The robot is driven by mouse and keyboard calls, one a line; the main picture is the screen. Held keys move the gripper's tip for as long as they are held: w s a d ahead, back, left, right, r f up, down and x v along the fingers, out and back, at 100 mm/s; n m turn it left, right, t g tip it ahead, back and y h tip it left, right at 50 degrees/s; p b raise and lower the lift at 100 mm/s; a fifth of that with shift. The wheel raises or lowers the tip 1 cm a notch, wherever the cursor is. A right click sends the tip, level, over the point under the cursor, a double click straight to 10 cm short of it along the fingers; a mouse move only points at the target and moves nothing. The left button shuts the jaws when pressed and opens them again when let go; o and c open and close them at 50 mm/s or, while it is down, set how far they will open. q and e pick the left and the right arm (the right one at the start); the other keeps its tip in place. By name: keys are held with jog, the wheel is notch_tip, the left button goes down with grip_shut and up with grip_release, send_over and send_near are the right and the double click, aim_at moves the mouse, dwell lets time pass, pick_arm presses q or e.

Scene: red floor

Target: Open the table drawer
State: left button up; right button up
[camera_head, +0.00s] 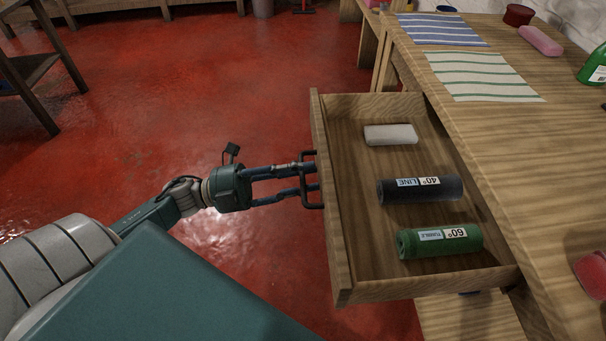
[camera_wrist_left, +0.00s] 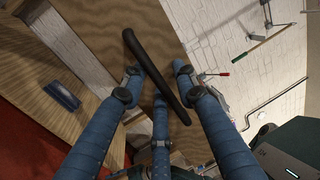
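The table drawer (camera_head: 337,217) is wooden and stands pulled out from the table, its inside in view. A dark handle (camera_head: 307,180) is on its front; it shows as a diagonal dark bar in the left wrist view (camera_wrist_left: 152,69). My left gripper (camera_head: 312,180) is at the handle, with its blue fingers reaching to it. In the left wrist view the fingers are spread apart, on either side of the bar; I cannot tell whether they touch it. My right gripper is not in view.
The drawer holds a pale block (camera_head: 391,134), a dark roll (camera_head: 420,190) and a green roll (camera_head: 440,241). The wooden table (camera_head: 500,130) bears striped cloths (camera_head: 480,76) and a green bottle (camera_head: 594,67). Red floor (camera_head: 230,100) lies clear left of the drawer.

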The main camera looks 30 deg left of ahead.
pick_arm(q)
jog(key=shift+f, duration=0.1)
jog(key=v, duration=1.2)
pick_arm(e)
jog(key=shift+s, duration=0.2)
